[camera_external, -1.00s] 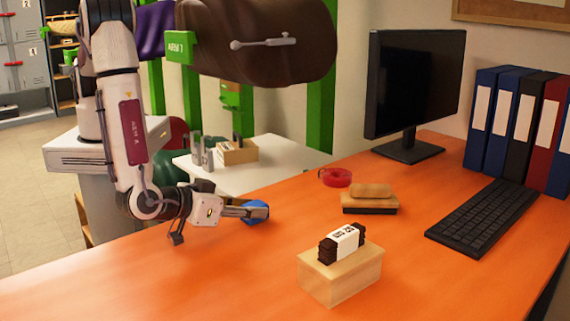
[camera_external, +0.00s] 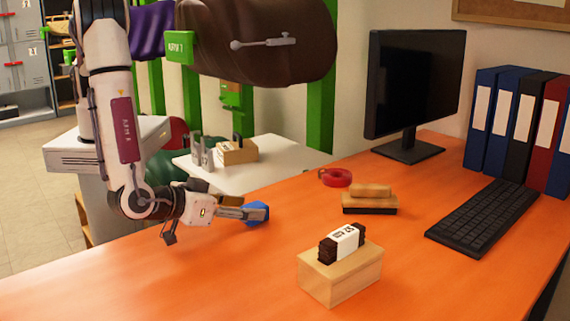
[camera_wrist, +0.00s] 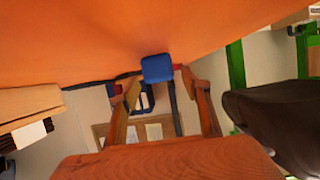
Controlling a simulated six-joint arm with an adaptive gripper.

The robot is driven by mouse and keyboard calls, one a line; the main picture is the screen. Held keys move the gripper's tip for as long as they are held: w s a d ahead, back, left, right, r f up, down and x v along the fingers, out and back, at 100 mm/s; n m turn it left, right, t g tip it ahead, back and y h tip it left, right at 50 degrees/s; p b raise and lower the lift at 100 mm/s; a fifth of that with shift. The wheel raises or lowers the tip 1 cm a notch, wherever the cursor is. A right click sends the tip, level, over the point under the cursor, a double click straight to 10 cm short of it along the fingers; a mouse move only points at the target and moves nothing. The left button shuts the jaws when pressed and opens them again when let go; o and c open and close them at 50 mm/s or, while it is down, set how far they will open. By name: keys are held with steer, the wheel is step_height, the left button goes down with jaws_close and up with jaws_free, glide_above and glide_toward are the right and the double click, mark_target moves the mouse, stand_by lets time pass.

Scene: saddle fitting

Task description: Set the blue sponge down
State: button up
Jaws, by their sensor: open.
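The blue sponge (camera_external: 258,213) is at the left part of the orange table (camera_external: 150,272), at my fingertips. My gripper (camera_external: 243,213) reaches toward it from the left, low over the table, and partly covers it. In the wrist view the blue sponge (camera_wrist: 157,68) is against the orange surface, between and just beyond the tips of my gripper (camera_wrist: 157,84). The fingers are spread with a gap on each side of the sponge, so my gripper is open.
A wooden block with a dark, white-labelled brush-like item (camera_external: 341,243) stands at the front. A wooden-backed eraser (camera_external: 370,200) and red tape roll (camera_external: 335,177) lie behind. A keyboard (camera_external: 485,215), monitor (camera_external: 412,90) and binders (camera_external: 515,125) are right. The table's front left is clear.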

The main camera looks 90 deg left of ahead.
steer(key=v, duration=1)
steer(key=shift+s+d, duration=0.15)
stand_by(0.4)
steer(key=w+d+r+m+t+h, duration=0.1)
steer(key=w+d+r+t+h, duration=0.15)
steer(key=w+r+h, duration=0.8)
steer(key=w+a+r+m+h, duration=0.1)
steer(key=w+a+r+m, duration=0.1)
steer(key=r, duration=0.7)
steer(key=w+a+r+m+h, duration=0.2)
steer(key=w+r, duration=0.1)
steer(key=r, duration=0.6)
steer(key=s+a+r+m+g, duration=0.3)
steer(key=s+a+r, duration=0.2)
steer(key=s+a, duration=0.6)
steer(key=s+a+f+g+y, duration=0.1)
steer(key=s+a+f+y, duration=0.1)
steer(key=s+a, duration=0.6)
steer(key=s+a+f+m+g+y, duration=0.1)
steer(key=s+a+f+g+y, duration=0.1)
steer(key=s+a, duration=0.7)
steer(key=shift+s+a+f, duration=0.3)
steer(key=shift+s+f, duration=0.55)
steer(key=shift+s, duration=0.35)
